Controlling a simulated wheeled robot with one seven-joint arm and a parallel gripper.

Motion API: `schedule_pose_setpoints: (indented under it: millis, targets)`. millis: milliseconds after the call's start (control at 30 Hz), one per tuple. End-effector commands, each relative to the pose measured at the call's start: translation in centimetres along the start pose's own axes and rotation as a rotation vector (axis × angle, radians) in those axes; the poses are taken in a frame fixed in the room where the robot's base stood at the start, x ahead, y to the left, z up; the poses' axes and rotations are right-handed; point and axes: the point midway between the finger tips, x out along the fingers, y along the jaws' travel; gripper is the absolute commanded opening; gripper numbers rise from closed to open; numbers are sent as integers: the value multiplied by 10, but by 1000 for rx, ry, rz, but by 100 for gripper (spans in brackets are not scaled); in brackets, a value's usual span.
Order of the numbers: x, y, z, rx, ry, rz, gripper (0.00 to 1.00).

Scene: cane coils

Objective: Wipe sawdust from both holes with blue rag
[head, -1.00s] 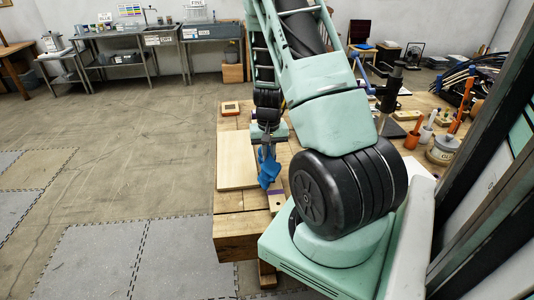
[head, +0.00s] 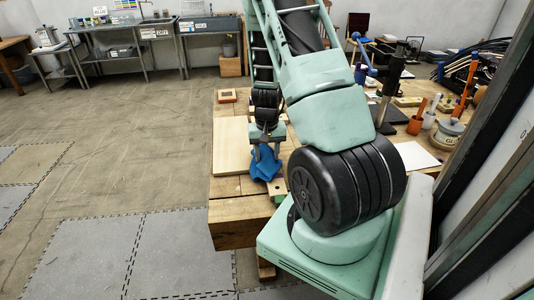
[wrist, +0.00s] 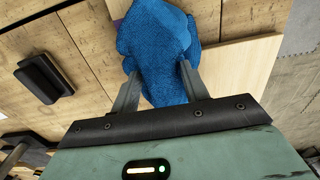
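The blue rag (head: 265,168) is bunched at the end of my gripper (head: 266,153), low over the near end of the bench. The wrist view shows the rag (wrist: 158,42) filling the space between my two fingers (wrist: 160,82) and bulging past their tips. A narrow wooden piece (head: 278,188) lies just below and right of the rag, partly covered. I cannot clearly make out the holes or any sawdust; the rag and arm hide part of the area. I cannot tell whether the rag touches the wood.
A pale board (head: 230,148) lies left of the rag on the wooden bench (head: 232,216). An orange-framed item (head: 227,96) sits at the far end. Floor left is open.

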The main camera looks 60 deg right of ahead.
Motion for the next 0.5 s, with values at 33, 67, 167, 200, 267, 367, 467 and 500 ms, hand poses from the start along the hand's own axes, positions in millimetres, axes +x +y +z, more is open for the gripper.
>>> schedule_pose_setpoints:
  millis: [33, 67, 167, 200, 267, 367, 467, 500]
  targets:
    - [0, 0, 0, 0, 0, 0, 59]
    - [0, 0, 0, 0, 0, 0, 68]
    - [0, 0, 0, 0, 0, 0, 73]
    - [0, 0, 0, 0, 0, 0, 73]
    - [0, 0, 0, 0, 0, 0, 73]
    - [0, 0, 0, 0, 0, 0, 73]
    - [2, 0, 0, 0, 0, 0, 73]
    - [4, 0, 0, 0, 0, 0, 73]
